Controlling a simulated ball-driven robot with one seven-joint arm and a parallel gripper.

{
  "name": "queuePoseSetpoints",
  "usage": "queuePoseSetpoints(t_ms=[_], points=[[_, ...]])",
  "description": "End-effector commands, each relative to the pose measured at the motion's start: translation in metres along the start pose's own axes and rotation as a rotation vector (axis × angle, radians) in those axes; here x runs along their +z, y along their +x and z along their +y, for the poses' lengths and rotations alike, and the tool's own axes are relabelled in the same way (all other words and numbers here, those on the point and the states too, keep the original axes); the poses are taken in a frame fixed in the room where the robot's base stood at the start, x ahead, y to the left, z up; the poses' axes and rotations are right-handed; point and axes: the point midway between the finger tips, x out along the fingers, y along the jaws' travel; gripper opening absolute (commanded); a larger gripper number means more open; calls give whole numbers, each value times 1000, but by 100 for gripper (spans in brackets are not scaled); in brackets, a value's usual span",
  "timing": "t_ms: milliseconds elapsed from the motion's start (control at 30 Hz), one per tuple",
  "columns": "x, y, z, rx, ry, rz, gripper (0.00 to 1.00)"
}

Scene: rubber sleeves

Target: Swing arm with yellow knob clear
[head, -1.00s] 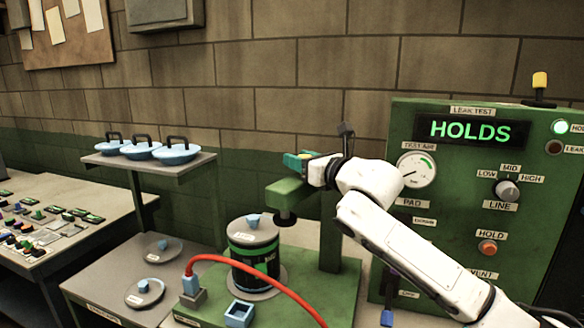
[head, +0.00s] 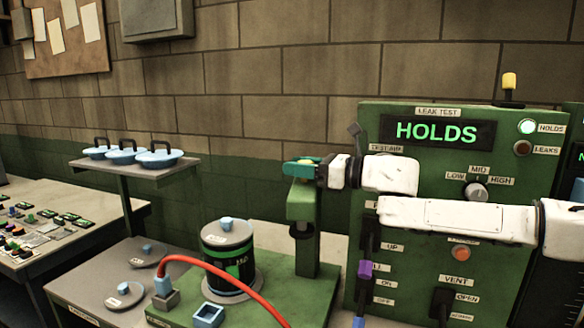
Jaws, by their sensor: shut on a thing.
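The green swing arm (head: 303,207) sits on a green post (head: 307,250), with a dark round pad (head: 302,231) hanging under its end. My gripper (head: 303,168), with teal fingers, is shut at the top of the arm's end. A small yellowish bit shows between the fingers; the rest of the knob is hidden by them. The arm's end and pad are to the right of the dark canister (head: 228,262) and apart from it. The canister stands upright with a grey lid (head: 226,234) and blue knob.
A red hose (head: 225,277) runs from a blue connector (head: 162,286) past the canister's front. The green leak-test panel (head: 365,125) reads HOLDS, right behind my arm. A shelf (head: 132,165) with blue lids is at the left. A blue square socket (head: 208,315) is in front.

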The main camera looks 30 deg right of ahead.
Motion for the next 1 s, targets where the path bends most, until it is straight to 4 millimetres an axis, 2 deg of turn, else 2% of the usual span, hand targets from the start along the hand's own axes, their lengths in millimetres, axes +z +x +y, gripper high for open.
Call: queuePoseSetpoints(t_ms=[500,533,733,1000], points=[[2,-4,-2,12,-1,-3,0],[2,-4,-2,12,-1,-3,42],[1,-4,-2,12,-1,-2,61],[1,-5,-1,13,-1,-2,62]])
